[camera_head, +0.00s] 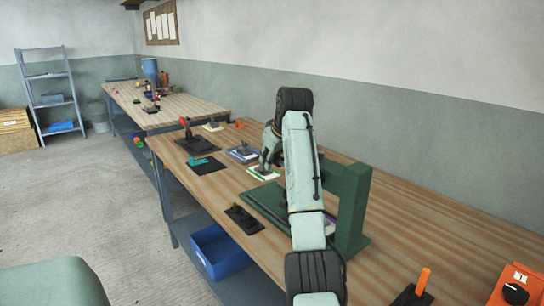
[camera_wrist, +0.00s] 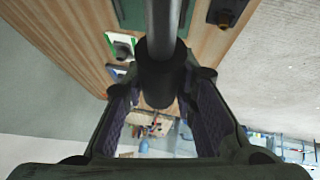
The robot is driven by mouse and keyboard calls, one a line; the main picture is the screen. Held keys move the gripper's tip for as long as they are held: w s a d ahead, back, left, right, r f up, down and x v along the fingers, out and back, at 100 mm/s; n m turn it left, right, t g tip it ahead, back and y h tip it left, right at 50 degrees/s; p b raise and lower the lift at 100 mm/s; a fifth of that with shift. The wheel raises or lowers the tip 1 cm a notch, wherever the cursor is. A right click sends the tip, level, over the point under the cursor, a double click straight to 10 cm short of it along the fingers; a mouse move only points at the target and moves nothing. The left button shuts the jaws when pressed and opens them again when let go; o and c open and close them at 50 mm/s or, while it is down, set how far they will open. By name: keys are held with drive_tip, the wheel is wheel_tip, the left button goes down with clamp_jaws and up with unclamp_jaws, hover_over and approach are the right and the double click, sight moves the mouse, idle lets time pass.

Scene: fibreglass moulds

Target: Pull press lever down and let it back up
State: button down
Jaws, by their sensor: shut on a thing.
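The dark green press (camera_head: 352,205) stands on the near workbench, partly hidden behind my arm. Its lever is hidden or not distinguishable in the head view. In the wrist view the lever is a grey rod (camera_wrist: 165,22) ending in a thick dark grip (camera_wrist: 160,75). My gripper (camera_wrist: 160,92) has one finger on each side of that dark grip and is shut on it. In the head view my gripper (camera_head: 268,153) is beyond the press base (camera_head: 266,206), above the bench, mostly seen from behind.
The wooden workbench (camera_head: 440,240) carries several small fixtures on dark plates, including one with a red top (camera_head: 185,122) and a teal one (camera_head: 197,161). An orange switch box (camera_head: 518,285) and an orange-handled lever (camera_head: 423,281) are at right. A blue bin (camera_head: 220,250) sits below.

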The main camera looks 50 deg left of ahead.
drive_tip(key=shift+s+f, duration=0.1)
drive_tip(key=shift+f, duration=0.8)
drive_tip(key=c, duration=1.7)
unclamp_jaws()
drive_tip(key=shift+d, duration=0.1)
drive_tip(key=shift+o, duration=0.7)
drive_tip(key=shift+f, duration=0.1)
drive_tip(key=shift+o, duration=1.3)
drive_tip(key=shift+r, duration=0.35)
drive_tip(key=shift+r, duration=0.15)
drive_tip(key=v, duration=1.1)
drive_tip(key=shift+r, duration=0.35)
